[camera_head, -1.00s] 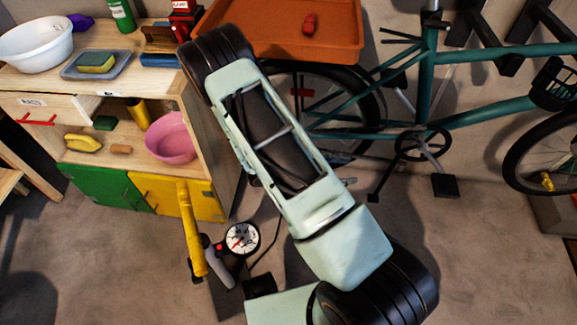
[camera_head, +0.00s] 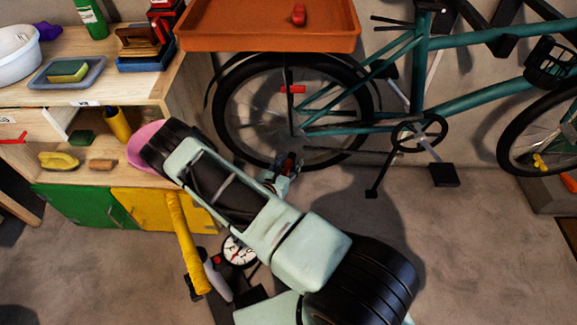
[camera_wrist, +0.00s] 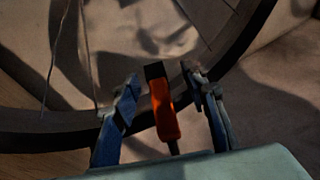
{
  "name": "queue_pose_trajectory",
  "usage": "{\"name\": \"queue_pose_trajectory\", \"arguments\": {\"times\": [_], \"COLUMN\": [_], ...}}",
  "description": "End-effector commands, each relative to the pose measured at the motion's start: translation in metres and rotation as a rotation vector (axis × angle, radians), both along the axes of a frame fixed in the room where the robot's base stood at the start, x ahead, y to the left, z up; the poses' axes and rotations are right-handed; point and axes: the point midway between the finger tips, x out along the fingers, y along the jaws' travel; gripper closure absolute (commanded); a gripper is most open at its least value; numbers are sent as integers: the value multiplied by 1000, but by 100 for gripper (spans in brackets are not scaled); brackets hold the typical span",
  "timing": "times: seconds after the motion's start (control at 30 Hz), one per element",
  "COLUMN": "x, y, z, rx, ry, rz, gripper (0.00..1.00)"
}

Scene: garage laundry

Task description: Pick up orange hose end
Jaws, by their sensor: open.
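The orange hose end (camera_wrist: 165,110), with a black tip, stands nearly upright in the wrist view. A dark hose runs down from it. My gripper (camera_wrist: 162,84) is open, with one blue finger on each side of the orange piece and a visible gap at both sides. In the head view my gripper (camera_head: 287,168) is by the lower part of the bicycle's rear wheel (camera_head: 225,110); the hose end is too small to make out surely there. The floor pump (camera_head: 240,252) with a round gauge and yellow handle stands beside my arm.
The teal bicycle (camera_head: 430,75) stands along the wall, its wheel rim close behind my gripper. An orange tray (camera_head: 230,40) is above the wheel. A wooden cabinet (camera_head: 160,80) is at left, with a pink bowl (camera_head: 142,148) partly behind my arm. Open floor lies at right.

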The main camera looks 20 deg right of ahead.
Motion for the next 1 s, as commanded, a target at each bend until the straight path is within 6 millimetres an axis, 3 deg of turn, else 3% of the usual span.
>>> {"name": "queue_pose_trajectory", "arguments": {"times": [0.4, 0.67, 1.0], "x": [34, 37, 37], "y": [-29, -31, -31], "z": [-23, -22, -22], "rx": [1, 1, 0], "ry": [-2, 1, 0], "rz": [-4, -1, -1], "gripper": [60, 61, 98]}}
